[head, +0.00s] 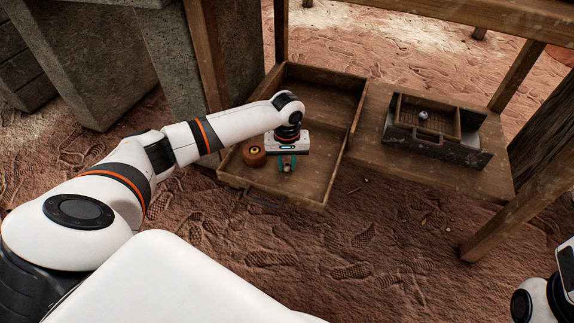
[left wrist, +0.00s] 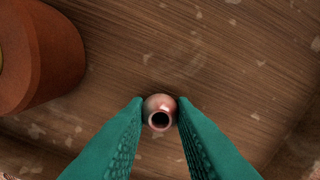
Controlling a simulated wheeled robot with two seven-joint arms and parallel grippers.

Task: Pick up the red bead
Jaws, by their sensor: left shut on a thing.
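The red bead (left wrist: 160,112) is a small, shiny reddish ball with a dark hole facing the left wrist camera. My left gripper (left wrist: 160,117) is shut on it, with a teal finger touching each side. In the head view my left gripper (head: 288,166) points down over the front part of the wooden drawer tray (head: 318,186). The bead is only a tiny spot at the fingertips there. I cannot tell whether it touches the tray floor. At the lower right edge only part of my right arm shows; its fingers are out of frame.
A round orange-brown object (head: 254,156) stands in the tray just left of my left gripper; it also shows in the left wrist view (left wrist: 40,55). On the right, a wooden box (head: 437,143) on a low board holds a small pale ball (head: 423,115). Table legs stand around.

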